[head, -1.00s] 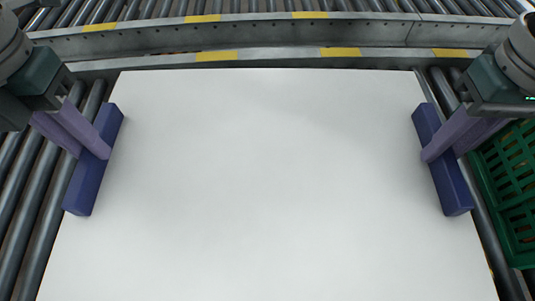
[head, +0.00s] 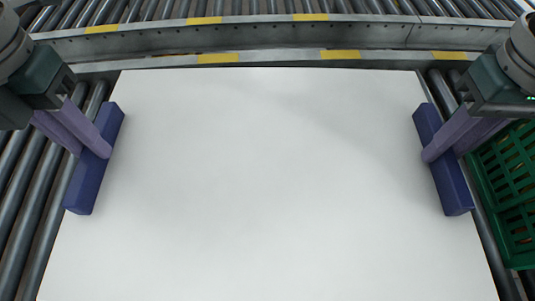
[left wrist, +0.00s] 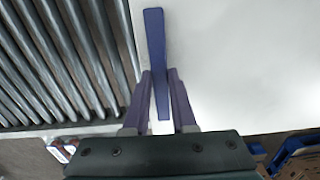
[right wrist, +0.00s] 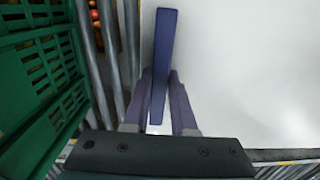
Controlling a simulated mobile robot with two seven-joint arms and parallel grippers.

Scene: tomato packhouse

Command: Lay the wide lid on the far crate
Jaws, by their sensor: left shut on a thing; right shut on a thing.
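The wide lid (head: 270,180) is a large white panel that fills most of the head view. A blue bar handle stands on its left side (head: 88,180) and another on its right side (head: 450,185). My left gripper (head: 103,148) is shut on the left handle, with a finger on each side of it in the left wrist view (left wrist: 160,74). My right gripper (head: 430,152) is shut on the right handle, as the right wrist view also shows (right wrist: 159,74). I cannot make out the far crate; the lid hides what lies beneath it.
Roller conveyors (head: 25,190) run beside the lid. A metal rail with yellow marks (head: 340,55) crosses beyond its far edge. A green slatted crate (head: 510,180) stands close on the right. Some red tomatoes (right wrist: 94,15) show past the lid's edge in the right wrist view.

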